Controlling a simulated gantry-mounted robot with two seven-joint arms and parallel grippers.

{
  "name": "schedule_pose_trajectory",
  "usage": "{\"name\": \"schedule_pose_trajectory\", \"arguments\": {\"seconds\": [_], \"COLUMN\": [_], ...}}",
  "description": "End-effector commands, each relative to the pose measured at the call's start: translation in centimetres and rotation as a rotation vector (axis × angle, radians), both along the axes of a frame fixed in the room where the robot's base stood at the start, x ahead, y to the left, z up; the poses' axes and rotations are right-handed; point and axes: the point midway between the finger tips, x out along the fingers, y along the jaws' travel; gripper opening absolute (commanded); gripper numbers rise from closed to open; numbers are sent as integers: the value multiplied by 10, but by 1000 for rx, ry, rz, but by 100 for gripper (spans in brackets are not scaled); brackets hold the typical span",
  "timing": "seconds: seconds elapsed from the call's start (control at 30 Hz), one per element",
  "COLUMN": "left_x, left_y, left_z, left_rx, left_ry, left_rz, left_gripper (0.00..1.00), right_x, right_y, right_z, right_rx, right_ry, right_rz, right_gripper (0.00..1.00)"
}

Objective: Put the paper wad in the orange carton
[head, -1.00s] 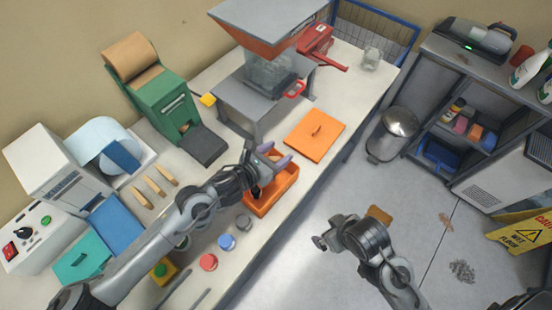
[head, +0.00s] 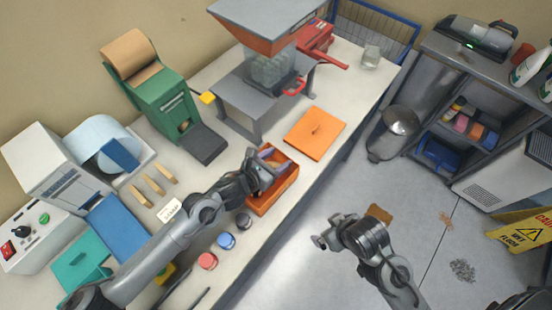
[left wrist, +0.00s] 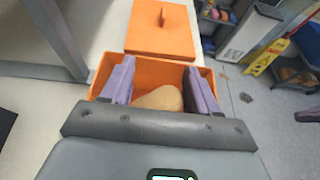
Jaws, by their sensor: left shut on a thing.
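The orange carton (head: 275,203) stands open on the bench near its front edge. My left gripper (head: 268,157) is over its opening, with its purple fingers partly hidden. In the left wrist view my left gripper (left wrist: 160,68) has a tan-brown paper wad (left wrist: 160,98) between its fingers, within the outline of the carton (left wrist: 107,70). The wad's lower part is hidden by the gripper body, and I cannot tell whether it touches the carton floor. My right gripper (head: 320,241) is over the floor, away from the bench; its jaw opening is unclear.
The flat orange lid (head: 314,134) lies on the bench behind the carton. A grey stand with a hopper (head: 262,28) is farther back. Red and blue round pieces (head: 207,261) lie nearer, beside my left arm. A bin (head: 398,122) and a wet-floor sign (head: 524,234) stand on the floor.

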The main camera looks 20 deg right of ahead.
Motion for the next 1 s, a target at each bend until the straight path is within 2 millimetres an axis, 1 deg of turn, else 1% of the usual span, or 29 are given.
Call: {"name": "schedule_pose_trajectory", "arguments": {"seconds": [0.17,0.3,0.33,0.4,0.5,0.8,0.87,1.0], "left_x": [0,0,0,0,0,0,0,0], "left_y": [0,0,0,0,0,0,0,0], "left_z": [-6,-5,-5,-5,-5,-4,-2,8], "left_rx": [0,0,0,0,0,0,0,0], "left_ry": [0,0,0,0,0,0,0,0], "left_rz": [0,0,0,0,0,1,0,1], "left_gripper": [32,32,61,72,85,85,85,85], "right_x": [0,0,0,0,0,0,0,0], "right_y": [0,0,-1,-1,-2,-2,-2,-2], "right_z": [-7,-6,-6,-6,-6,-5,-3,8], "right_rx": [0,-2,-3,-4,-7,-9,-10,-8], "right_ry": [0,0,1,0,0,0,1,0], "right_rz": [0,2,1,3,5,6,6,6], "right_gripper": [100,100,100,100,100,100,100,100]}}
